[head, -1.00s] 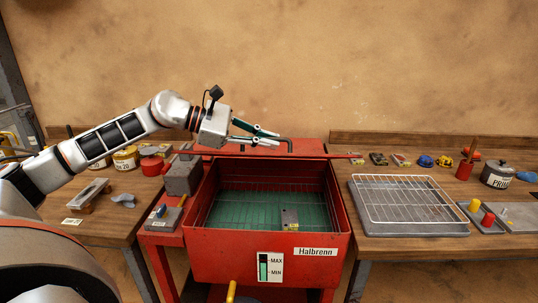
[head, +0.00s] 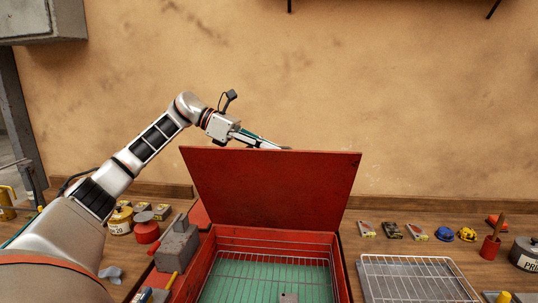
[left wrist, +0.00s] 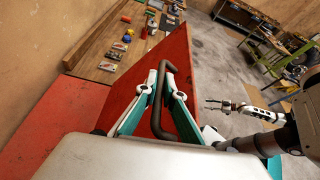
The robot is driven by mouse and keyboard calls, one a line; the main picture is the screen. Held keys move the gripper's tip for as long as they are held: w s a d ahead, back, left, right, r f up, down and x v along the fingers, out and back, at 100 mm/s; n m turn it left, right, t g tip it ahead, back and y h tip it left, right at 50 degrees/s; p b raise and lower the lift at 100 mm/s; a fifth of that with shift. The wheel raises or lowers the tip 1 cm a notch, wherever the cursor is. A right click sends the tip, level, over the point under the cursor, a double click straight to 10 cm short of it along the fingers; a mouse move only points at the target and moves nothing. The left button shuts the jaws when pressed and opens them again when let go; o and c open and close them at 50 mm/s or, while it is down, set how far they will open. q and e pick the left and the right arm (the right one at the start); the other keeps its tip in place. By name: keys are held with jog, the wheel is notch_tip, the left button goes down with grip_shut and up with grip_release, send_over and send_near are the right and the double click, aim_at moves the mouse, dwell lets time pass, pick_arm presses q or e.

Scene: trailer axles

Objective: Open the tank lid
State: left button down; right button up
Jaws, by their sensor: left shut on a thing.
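The red tank (head: 208,270) is open in the head view, with its wire rack and green liquid showing. Its red lid (head: 270,188) is swung up, its broad underside facing me. My left gripper (head: 283,147) is behind the lid's upper edge, its tips partly hidden. In the left wrist view, its fingers are shut on a dark bent handle (left wrist: 157,118) on the red lid (left wrist: 182,60). My right gripper (left wrist: 220,105) shows small in the left wrist view, away from the lid, with its fingers apart.
A wire rack on a tray (head: 415,280) lies on the right bench. Small boxes, caps and a lidded pot (head: 525,252) stand behind it. A grey block (head: 177,248) and tins (head: 120,220) are left of the tank. The wall stands behind the lid.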

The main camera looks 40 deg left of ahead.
pick_arm(q)
jog(key=shift+w+a+r+n+p, duration=0.15)
jog(key=shift+w+a+r, duration=0.1)
jog(key=shift+w+a, duration=0.25)
jog(key=shift+w+a+r+n+p, duration=0.15)
jog(key=shift+w+a+r, duration=0.1)
jog(key=shift+w, duration=0.45)
jog(key=c, duration=2.4)
grip_release()
jog(key=shift+c, duration=0.2)
jog(key=v, duration=1.2)
jog(key=shift+w, duration=0.15)
